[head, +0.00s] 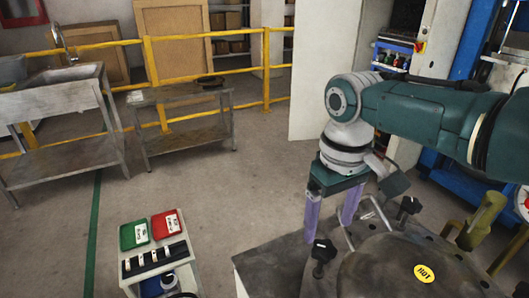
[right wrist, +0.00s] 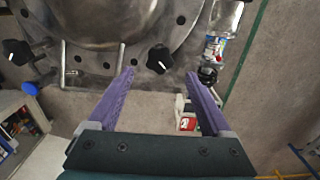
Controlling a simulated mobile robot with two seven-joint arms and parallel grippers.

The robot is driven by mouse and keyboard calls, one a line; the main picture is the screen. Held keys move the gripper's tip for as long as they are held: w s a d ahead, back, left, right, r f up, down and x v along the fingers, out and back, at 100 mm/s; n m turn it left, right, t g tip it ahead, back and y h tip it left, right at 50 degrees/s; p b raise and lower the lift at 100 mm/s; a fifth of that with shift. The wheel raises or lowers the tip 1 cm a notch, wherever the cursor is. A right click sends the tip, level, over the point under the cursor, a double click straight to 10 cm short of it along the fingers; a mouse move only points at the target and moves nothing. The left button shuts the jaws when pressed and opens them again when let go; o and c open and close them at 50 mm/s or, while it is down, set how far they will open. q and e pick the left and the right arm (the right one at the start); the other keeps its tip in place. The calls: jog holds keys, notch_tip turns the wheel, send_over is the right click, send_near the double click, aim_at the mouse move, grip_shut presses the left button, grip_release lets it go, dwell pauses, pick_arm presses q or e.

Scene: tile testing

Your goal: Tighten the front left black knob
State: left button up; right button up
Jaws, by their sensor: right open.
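A black knob (head: 323,252) stands at the left edge of the round metal plate (head: 385,270) with the yellow HOT label. A second black knob (head: 410,206) is farther back and to the right. My right gripper (head: 328,230), with purple fingers, is open and points down over the nearer knob. In the right wrist view, a black knob (right wrist: 159,58) shows between and just beyond the open fingertips (right wrist: 159,76), apart from both. Another knob (right wrist: 17,52) is at the left of that view. My left gripper is not in view.
A bent metal handle (right wrist: 65,68) is near the knob, left of the fingers in the wrist view. A small cart with green (head: 134,235) and red (head: 166,224) trays stands left of the machine. A clear bottle (right wrist: 219,38) is at right in the wrist view.

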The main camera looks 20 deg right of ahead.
jog(key=shift+r+p, duration=0.4)
jog(key=shift+r, duration=1.55)
